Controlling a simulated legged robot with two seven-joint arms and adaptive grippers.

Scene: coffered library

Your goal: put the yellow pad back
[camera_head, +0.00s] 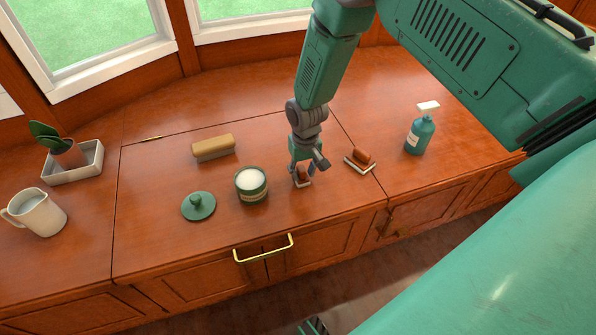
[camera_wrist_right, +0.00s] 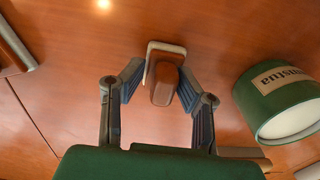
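My right gripper (camera_head: 302,175) is over the middle of the counter, pointing down, in the head view. Its fingers are around a small pad (camera_wrist_right: 163,78) with a brown wooden handle and a cream, faintly yellowish base. In the right wrist view (camera_wrist_right: 163,75) the fingertips press against both sides of this pad. I cannot tell whether it rests on the wood or is just lifted. My left gripper is not in view.
An open green tub (camera_head: 251,186) of white paste stands just left of my right gripper. Its green lid (camera_head: 198,206), a tan brush-like block (camera_head: 213,148), a jug (camera_head: 36,213) and a planter (camera_head: 89,163) are farther left. A spray bottle (camera_head: 419,134) stands right.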

